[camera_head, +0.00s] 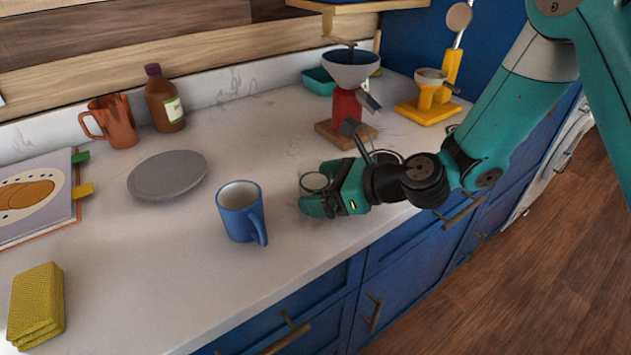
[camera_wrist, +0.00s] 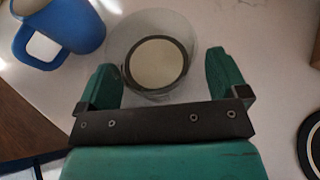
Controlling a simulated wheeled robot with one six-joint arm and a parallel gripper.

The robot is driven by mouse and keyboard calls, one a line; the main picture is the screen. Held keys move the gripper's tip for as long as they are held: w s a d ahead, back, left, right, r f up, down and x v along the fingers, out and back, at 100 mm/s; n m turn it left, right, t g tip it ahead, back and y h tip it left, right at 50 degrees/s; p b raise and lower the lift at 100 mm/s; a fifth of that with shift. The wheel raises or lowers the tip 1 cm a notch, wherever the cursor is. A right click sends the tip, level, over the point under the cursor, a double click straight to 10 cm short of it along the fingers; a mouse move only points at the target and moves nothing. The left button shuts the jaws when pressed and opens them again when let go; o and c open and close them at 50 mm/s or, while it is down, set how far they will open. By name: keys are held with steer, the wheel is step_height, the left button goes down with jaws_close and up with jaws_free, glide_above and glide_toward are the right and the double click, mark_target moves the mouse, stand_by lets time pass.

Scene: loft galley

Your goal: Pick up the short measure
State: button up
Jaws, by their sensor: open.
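The short measure looks to be a small clear glass (camera_head: 314,181) with a pale round inside, standing on the white counter near its front edge. In the wrist view the glass (camera_wrist: 152,58) is seen from above, its pale disc ringed in dark. My gripper (camera_head: 320,190) is open at the glass, low over the counter. In the wrist view my gripper (camera_wrist: 162,66) has one finger on each side of the near part of the glass, with gaps visible on both sides. The glass's lower part is partly hidden by the gripper in the head view.
A blue mug (camera_head: 240,212) stands close by on the left; it also shows in the wrist view (camera_wrist: 62,28). A grey plate (camera_head: 167,176) lies farther left. A red grinder with a funnel (camera_head: 347,103) and a yellow stand (camera_head: 430,108) stand behind my arm.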

steer(key=shift+w+a+f, duration=0.15)
steer(key=shift+a, duration=0.2)
steer(key=c, duration=1.1)
steer(key=shift+r, duration=0.2)
